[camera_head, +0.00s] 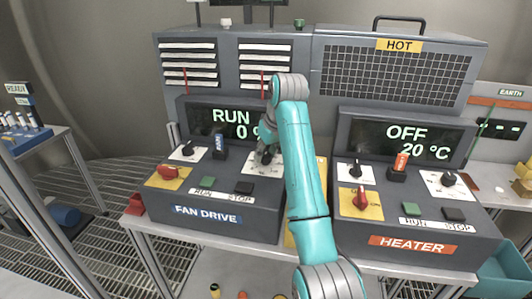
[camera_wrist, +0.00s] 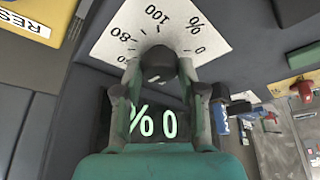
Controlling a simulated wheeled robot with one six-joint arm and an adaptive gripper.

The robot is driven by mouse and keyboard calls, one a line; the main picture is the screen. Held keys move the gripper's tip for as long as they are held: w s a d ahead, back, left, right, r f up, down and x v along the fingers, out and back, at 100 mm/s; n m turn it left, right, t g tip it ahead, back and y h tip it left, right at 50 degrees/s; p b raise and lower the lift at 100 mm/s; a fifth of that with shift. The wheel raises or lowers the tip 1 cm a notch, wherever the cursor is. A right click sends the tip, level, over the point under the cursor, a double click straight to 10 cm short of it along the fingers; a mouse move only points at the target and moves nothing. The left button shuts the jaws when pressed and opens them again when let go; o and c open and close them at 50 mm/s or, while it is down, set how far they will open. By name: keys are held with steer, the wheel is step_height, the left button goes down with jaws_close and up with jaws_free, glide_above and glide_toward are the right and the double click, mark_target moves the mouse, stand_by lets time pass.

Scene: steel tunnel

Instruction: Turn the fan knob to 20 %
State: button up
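The fan drive box (camera_head: 215,208) stands on the left of the bench, and its display (camera_head: 232,123) reads RUN and 0 %. In the wrist view the fan knob (camera_wrist: 162,64) is a dark round knob on a white dial plate (camera_wrist: 120,36) marked 0, 80, 100 and %. My gripper (camera_wrist: 161,72) has one finger on each side of the knob, with small gaps seeming to show; firm contact is not clear. In the head view my gripper (camera_head: 266,156) is over the right part of the fan drive, and my arm hides most of that dial.
A red switch (camera_head: 168,171), a blue-tagged lever (camera_head: 219,146) and a green RUN button (camera_head: 207,182) beside a black STOP button (camera_head: 244,187) share the fan panel. The heater box (camera_head: 415,228), with similar controls and OFF 20 °C showing, stands close on the right.

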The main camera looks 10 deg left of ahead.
steer(key=shift+m, duration=0.4)
steer(key=m+h, duration=0.1)
steer(key=m, duration=0.1)
steer(key=m+h, duration=0.1)
steer(key=m, duration=0.1)
steer(key=shift+s+a+m+t, duration=0.1)
steer(key=shift+a+m+t, duration=0.05)
steer(key=shift+m+t, duration=0.25)
steer(key=shift+m+h, duration=1)
steer(key=shift+m, duration=1.5)
steer(key=o, duration=1.1)
steer(key=shift+o, duration=0.2)
